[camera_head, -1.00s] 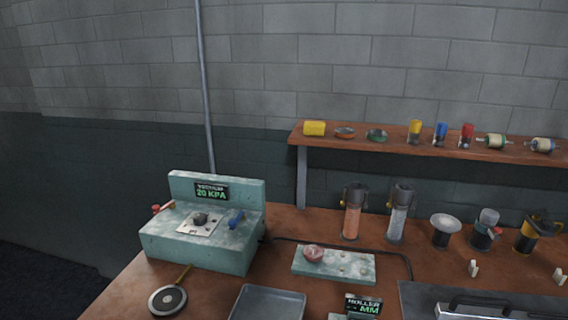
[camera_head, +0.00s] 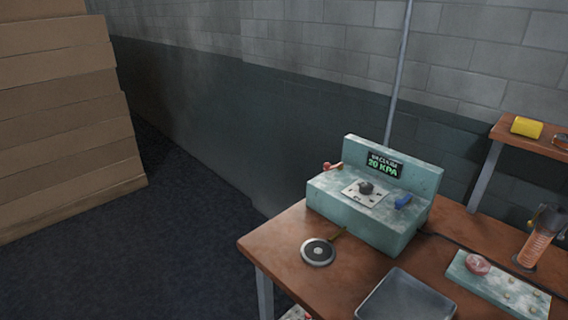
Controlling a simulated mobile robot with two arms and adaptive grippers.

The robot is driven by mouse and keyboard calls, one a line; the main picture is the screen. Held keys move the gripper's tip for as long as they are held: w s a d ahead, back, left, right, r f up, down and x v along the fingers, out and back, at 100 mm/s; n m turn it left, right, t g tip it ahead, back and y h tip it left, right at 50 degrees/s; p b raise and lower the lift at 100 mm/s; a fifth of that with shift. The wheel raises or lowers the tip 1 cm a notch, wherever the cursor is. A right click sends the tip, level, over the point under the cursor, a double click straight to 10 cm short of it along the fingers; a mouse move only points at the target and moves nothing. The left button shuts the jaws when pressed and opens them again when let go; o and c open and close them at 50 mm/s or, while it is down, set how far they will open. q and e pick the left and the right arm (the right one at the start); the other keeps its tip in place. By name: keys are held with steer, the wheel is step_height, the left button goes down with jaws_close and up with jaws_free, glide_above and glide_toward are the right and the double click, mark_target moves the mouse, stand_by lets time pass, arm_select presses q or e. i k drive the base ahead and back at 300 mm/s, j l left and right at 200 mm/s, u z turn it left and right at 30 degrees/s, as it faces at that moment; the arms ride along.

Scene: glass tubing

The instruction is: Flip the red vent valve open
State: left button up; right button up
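The red vent valve (camera_head: 332,166) sticks out at the left side of the teal vacuum unit (camera_head: 395,224), which stands at the back of the wooden table. The unit's display (camera_head: 384,165) reads 20 KPA. On its top are a pale plate with a dark knob (camera_head: 366,187) and a blue lever (camera_head: 403,201). The valve is small here, and I cannot tell its exact position. Neither of my grippers is in view.
A grey tray (camera_head: 405,298) lies in front of the unit. A teal block (camera_head: 497,285) and an orange-filled cylinder (camera_head: 536,245) stand at right. Stacked brown boxes (camera_head: 65,120) are at far left, with open floor (camera_head: 170,230) between.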

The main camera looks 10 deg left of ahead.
mark_target(328, 166)
steer(key=j+u, duration=0.1)
steer(key=j, duration=0.35)
steer(key=i+j+u, duration=0.15)
steer(key=j, duration=0.25)
steer(key=i+j+u, duration=0.1)
steer(key=j, duration=0.35)
steer(key=i+j+u, duration=0.1)
steer(key=j, duration=0.3)
